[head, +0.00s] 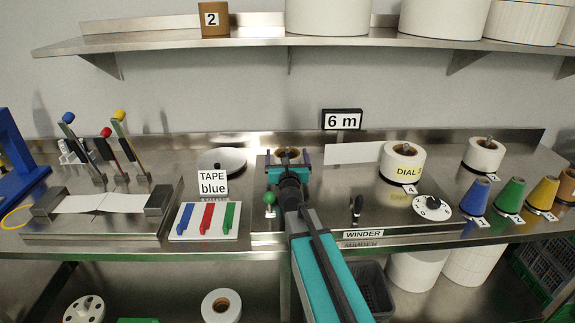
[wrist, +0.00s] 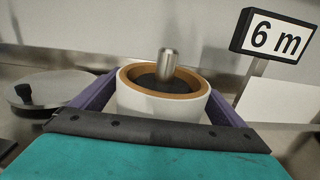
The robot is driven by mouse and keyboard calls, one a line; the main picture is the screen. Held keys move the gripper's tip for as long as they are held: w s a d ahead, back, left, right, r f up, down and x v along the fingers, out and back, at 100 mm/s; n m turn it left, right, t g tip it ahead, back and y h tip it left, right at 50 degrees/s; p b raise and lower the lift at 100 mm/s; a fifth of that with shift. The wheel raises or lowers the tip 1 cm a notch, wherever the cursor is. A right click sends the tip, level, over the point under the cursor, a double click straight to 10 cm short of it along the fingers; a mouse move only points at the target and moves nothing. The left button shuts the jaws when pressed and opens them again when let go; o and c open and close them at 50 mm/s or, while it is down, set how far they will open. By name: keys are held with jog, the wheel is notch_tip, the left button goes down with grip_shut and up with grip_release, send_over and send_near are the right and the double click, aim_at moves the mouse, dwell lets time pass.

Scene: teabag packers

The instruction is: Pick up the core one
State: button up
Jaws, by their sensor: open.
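A short roll with a brown cardboard core and a white outer side (wrist: 160,104) stands upright around a metal spindle (wrist: 168,62) in the wrist view. In the head view its brown top (head: 288,152) shows just beyond my gripper (head: 288,158), and the rest is hidden. My gripper's purple fingers are open, one on each side of the roll; the wrist view also shows them (wrist: 162,100). I cannot tell whether they touch it. No number is visible on this roll. A brown core marked 2 (head: 213,20) stands on the upper shelf.
A 6 m sign (head: 342,120) stands behind. A white paper roll (head: 403,162), a dial (head: 432,206) and coloured cones (head: 475,196) are to the right. A green-knobbed lever (head: 269,199) stands close to my arm.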

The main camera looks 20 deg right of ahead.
dwell(0.4)
jog(key=c, duration=1.2)
jog(key=shift+r, duration=0.15)
notch_tip(320, 180, up, 18)
jog(key=p, duration=1.1)
jog(key=shift+p, duration=0.4)
